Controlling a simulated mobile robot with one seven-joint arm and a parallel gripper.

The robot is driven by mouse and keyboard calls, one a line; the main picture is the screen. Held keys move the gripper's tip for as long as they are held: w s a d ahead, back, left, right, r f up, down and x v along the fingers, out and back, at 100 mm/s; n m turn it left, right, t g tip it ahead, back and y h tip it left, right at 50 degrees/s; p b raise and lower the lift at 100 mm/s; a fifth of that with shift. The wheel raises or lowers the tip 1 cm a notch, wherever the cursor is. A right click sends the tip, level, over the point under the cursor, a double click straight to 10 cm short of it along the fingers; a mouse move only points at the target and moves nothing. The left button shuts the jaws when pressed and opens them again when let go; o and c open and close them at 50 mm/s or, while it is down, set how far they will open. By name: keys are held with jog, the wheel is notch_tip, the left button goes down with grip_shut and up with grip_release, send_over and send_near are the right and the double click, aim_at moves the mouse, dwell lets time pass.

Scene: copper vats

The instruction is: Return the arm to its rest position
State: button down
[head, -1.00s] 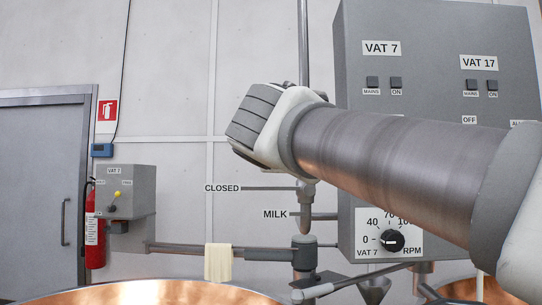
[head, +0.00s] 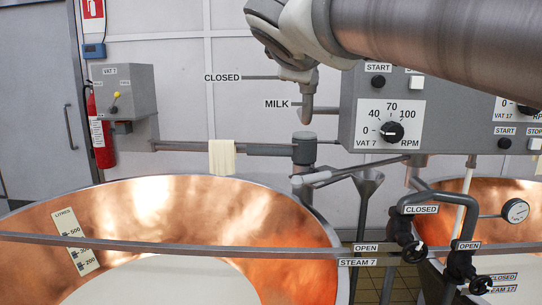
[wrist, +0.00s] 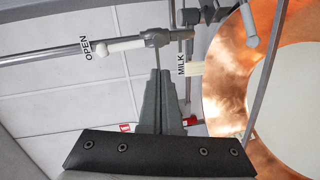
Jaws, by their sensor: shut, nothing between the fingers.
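My gripper (wrist: 160,75) shows in the wrist view, its two grey fingers together with nothing between them. Beyond the fingertips are a steel pipe (wrist: 40,58) and a white-handled lever (wrist: 112,46) near an OPEN label; I cannot tell whether the fingers touch the pipe. In the head view my arm reaches in from the upper right across the control panel (head: 440,140).
A copper vat (head: 150,215) with pale liquid (head: 160,280) fills the lower left. A second vat (head: 460,192) is at right, with valves (head: 412,250) in front. A cloth (head: 222,157) hangs on the milk pipe (head: 185,147). A small control box (head: 125,90) is on the wall.

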jog(key=s+d+f+m+g+p, duration=0.1)
jog(key=s+d+f+m+g, duration=0.3)
jog(key=f, duration=0.6)
jog(key=s+d+f+m+g+p, duration=0.1)
jog(key=s+d+f+m+g, duration=0.2)
jog(key=s+d+f+m, duration=0.5)
jog(key=s+a+f+m+g+y, duration=0.1)
jog(key=s+f, duration=0.3)
jog(key=f, duration=0.3)
jog(key=s+a+f+m+g+y, duration=0.1)
jog(key=s+f, duration=0.3)
jog(key=f, duration=0.4)
jog(key=shift+s+a+f+g+p, duration=0.25)
jog(key=shift+s+a+g+p, duration=0.15)
jog(key=shift+a+g, duration=0.25)
jog(key=shift+d+m, duration=0.3)
